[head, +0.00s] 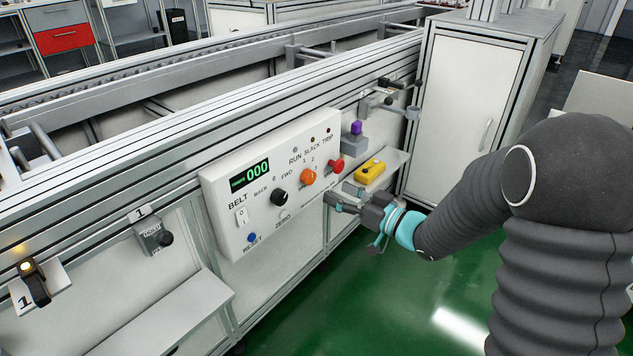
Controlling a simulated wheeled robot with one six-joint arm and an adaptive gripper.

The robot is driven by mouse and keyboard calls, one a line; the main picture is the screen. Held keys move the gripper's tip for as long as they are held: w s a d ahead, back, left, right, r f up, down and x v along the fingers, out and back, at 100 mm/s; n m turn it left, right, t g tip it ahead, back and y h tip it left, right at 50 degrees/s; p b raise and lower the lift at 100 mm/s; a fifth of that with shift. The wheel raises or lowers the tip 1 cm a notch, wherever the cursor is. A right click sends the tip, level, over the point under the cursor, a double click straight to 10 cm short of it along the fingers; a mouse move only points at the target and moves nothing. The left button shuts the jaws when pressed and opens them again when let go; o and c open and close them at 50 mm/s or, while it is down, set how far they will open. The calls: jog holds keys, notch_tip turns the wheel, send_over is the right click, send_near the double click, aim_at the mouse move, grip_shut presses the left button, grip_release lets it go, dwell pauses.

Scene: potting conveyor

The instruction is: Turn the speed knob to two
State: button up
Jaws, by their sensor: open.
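A white control panel (232,187) is on the side of the conveyor. An orange knob (308,177) sits on its right half with small numerals around it, which fits the speed knob. Its pointer direction is too small to read. To its left is a black knob (279,197) between the words BACK and FWD. To its right is a red knob or button (336,165). A green display (249,174) reads 000. My gripper (338,197) is open and empty, to the lower right of the orange knob and apart from it.
The panel also has a white BELT switch (242,216) and a blue RESET button (252,237). A yellow box (370,171) and a purple-topped grey block (355,140) are just right of the panel, near my gripper. A white cabinet (468,110) stands further right. Green floor is clear in front.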

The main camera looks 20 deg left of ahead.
aim_at(312, 179)
jog(key=x, duration=0.7)
jog(key=shift+w+a, duration=0.2)
jog(key=shift+a, duration=0.15)
